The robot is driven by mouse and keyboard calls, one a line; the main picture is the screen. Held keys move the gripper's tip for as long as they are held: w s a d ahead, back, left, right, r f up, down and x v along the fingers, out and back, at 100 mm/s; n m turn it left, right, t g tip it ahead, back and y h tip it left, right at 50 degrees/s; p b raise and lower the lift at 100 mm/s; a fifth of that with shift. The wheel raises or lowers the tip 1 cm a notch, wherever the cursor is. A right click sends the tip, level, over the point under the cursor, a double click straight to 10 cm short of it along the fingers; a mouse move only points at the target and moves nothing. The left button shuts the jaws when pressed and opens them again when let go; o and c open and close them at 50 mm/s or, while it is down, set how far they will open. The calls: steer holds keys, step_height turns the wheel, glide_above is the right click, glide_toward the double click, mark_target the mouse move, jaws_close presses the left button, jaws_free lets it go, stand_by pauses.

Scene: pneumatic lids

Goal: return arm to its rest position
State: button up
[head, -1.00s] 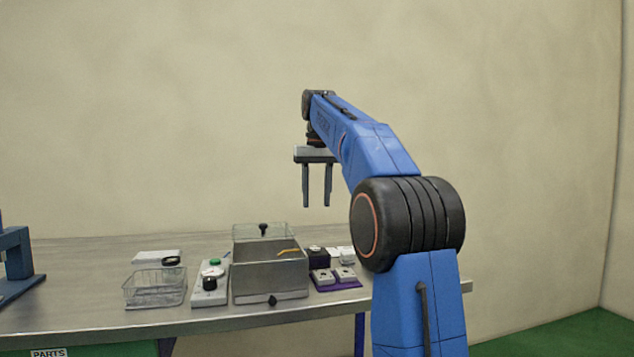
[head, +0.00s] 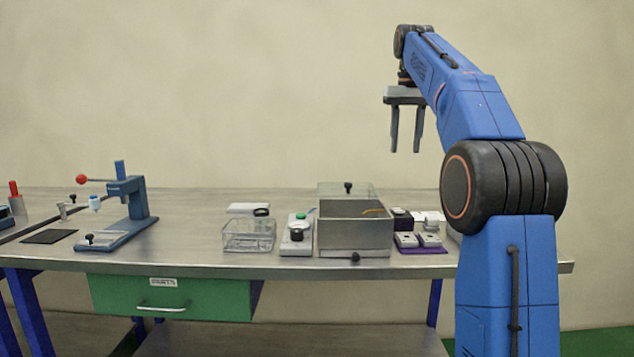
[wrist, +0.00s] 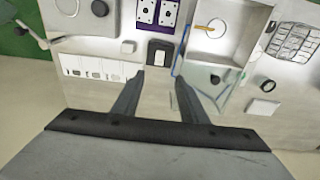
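My gripper (head: 405,150) hangs from my blue arm, fingers pointing down, well above the right part of the metal workbench (head: 150,258). Its two fingers are apart with nothing between them in the head view. The wrist view also shows the spread, empty fingers (wrist: 157,78), with the bench top below them. My arm is raised and bent, and it touches nothing that I can see.
Below stand a steel box (head: 355,236) with a clear lid raised behind it, a wire basket (head: 248,236), a button panel (head: 297,238) and a purple tray (head: 424,250). A blue press (head: 128,210) stands further left. The air around my gripper is free.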

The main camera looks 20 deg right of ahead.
steer(key=shift+s+a, duration=0.1)
steer(key=s+a+f+n+t, duration=0.1)
steer(key=s+a+f, duration=0.55)
steer(key=s, duration=0.25)
steer(key=s+a+f+n+t, duration=0.1)
steer(key=s+a+f, duration=0.4)
steer(key=s+f, duration=0.25)
steer(key=s+a+f, duration=0.3)
steer(key=s+f, duration=0.7)
steer(key=f, duration=0.3)
steer(key=s+a+f+n+t, duration=0.1)
steer(key=s+a+f, duration=0.2)
steer(key=s+f, duration=0.7)
step_height(320, 180, down, 3)
steer(key=shift+s+t, duration=0.2)
steer(key=shift+t, duration=0.1)
